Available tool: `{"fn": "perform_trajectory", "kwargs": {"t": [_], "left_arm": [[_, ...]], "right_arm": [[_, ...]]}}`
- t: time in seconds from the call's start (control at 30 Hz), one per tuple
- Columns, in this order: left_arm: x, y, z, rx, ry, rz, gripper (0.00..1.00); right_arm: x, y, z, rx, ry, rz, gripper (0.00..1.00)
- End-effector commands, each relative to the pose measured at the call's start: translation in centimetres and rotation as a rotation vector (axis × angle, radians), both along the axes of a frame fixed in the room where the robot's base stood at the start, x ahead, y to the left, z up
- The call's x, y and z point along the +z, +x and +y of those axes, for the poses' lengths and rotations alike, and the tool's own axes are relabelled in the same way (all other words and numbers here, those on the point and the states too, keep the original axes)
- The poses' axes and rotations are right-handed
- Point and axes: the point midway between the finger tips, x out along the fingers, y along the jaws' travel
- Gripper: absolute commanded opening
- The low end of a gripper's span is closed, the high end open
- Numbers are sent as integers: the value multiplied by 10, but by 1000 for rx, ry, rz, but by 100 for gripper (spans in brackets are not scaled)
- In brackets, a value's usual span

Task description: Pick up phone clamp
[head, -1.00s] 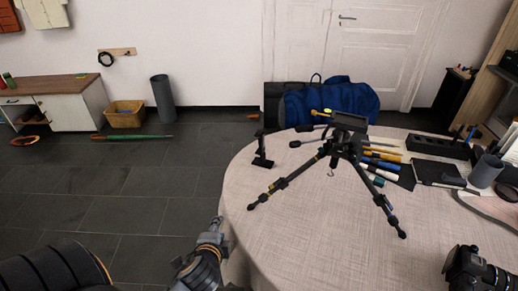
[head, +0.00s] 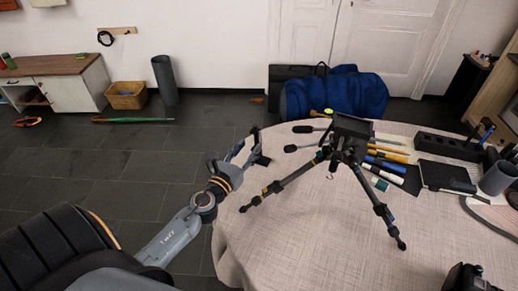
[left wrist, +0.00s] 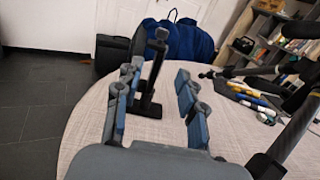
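The phone clamp (head: 258,151) is a small black upright piece on a flat foot at the table's far left edge. In the left wrist view the phone clamp (left wrist: 150,92) stands upright, seen between my two fingers. My left gripper (head: 243,150) is open at the left edge of the table, close to the clamp and partly in front of it. In the wrist view its fingers (left wrist: 156,78) are spread, with a gap on each side of the clamp; I cannot tell whether they reach around it.
A black tripod (head: 348,148) stands just right of the clamp, its near left leg close to my gripper. Pens and tools (head: 388,165), a black notebook (head: 446,176) and a grey cup (head: 496,178) lie farther right.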

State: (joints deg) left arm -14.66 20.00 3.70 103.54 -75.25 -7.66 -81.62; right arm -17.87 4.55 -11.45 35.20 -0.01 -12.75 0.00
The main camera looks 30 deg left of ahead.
Motion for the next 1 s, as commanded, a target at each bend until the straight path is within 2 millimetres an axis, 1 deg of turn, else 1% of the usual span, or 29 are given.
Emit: {"fn": "perform_trajectory", "kwargs": {"t": [0.03, 0.1, 0.27, 0.4, 0.5, 0.6, 0.7, 0.87, 0.9, 0.97, 1.0], "left_arm": [[1, 7, 1, 1, -1, -1, 40], [0, 13, 2, 1, -2, 0, 40], [0, 23, 2, 1, -4, 0, 40], [1, 44, 4, 0, -5, -2, 40], [0, 59, 7, 2, -5, -1, 40], [0, 69, 7, 1, -5, -1, 40], [-1, 72, 8, 1, -4, 1, 40], [-1, 72, 8, 0, -4, 1, 40], [-1, 72, 8, 0, -4, 1, 38], [-1, 72, 8, 1, -4, 1, 25], [-1, 72, 8, 1, -4, 1, 17]], "right_arm": [[2, -1, 0, 0, 0, 2, 67], [2, 0, 0, 0, 0, 1, 67], [4, 10, 0, 0, 1, -13, 67], [7, 18, 1, 0, 3, -27, 67], [7, 18, 1, 0, 2, -27, 67], [7, 18, 1, 0, 2, -27, 67], [7, 17, 1, 0, 2, -26, 67], [6, 16, 1, 0, 2, -24, 67], [6, 16, 1, 0, 2, -23, 67], [6, 15, 1, 0, 2, -22, 67], [6, 14, 0, 0, 2, -21, 67]]}}
